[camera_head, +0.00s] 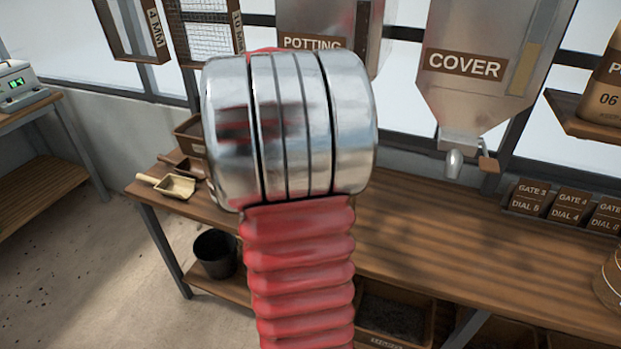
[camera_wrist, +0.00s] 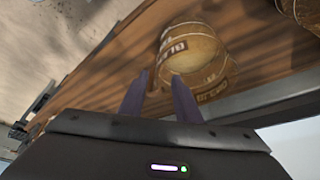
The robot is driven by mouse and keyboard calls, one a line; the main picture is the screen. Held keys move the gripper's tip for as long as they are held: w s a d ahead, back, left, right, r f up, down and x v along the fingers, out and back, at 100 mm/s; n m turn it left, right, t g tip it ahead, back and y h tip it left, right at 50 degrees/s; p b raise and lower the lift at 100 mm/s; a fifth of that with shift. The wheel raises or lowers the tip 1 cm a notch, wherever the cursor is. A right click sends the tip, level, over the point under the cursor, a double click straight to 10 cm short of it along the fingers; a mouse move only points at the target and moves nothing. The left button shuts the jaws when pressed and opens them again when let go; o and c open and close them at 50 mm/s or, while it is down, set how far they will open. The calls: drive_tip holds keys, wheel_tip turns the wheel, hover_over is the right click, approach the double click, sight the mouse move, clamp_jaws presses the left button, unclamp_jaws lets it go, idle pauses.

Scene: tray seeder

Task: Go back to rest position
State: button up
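My gripper (camera_wrist: 160,76) shows in the wrist view as two dark fingers set apart, with nothing held between them. A round wooden tub (camera_wrist: 195,55) with dark label plates stands on the bench beyond the fingertips, apart from them as far as I can tell. In the head view my own red and silver arm rises through the middle and hides part of the bench and the potting hopper. My gripper does not show in the head view.
The wooden bench (camera_head: 420,245) runs across the right. A cover hopper (camera_head: 480,95) and a potting hopper (camera_head: 315,18) hang above it. Scoops (camera_head: 175,185) lie at its left end. A black bucket (camera_head: 215,254) stands below. Open floor (camera_head: 90,290) lies left.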

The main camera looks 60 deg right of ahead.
idle(0.4)
drive_tip(key=w+a+r+n+t, duration=0.2)
drive_tip(key=w+a+n, duration=0.15)
drive_tip(key=a, duration=0.45)
drive_tip(key=w+a+r+n+t, duration=0.1)
drive_tip(key=w+a+r+n, duration=0.1)
drive_tip(key=a+n, duration=0.4)
drive_tip(key=w+a+r+n+t, duration=0.1)
drive_tip(key=w+a+n+t, duration=0.15)
drive_tip(key=a, duration=0.65)
drive_tip(key=s+a+n+t+y, duration=0.3)
drive_tip(key=a+n, duration=1)
drive_tip(key=a, duration=0.9)
drive_tip(key=shift+s+n, duration=0.3)
drive_tip(key=shift+s, duration=0.3)
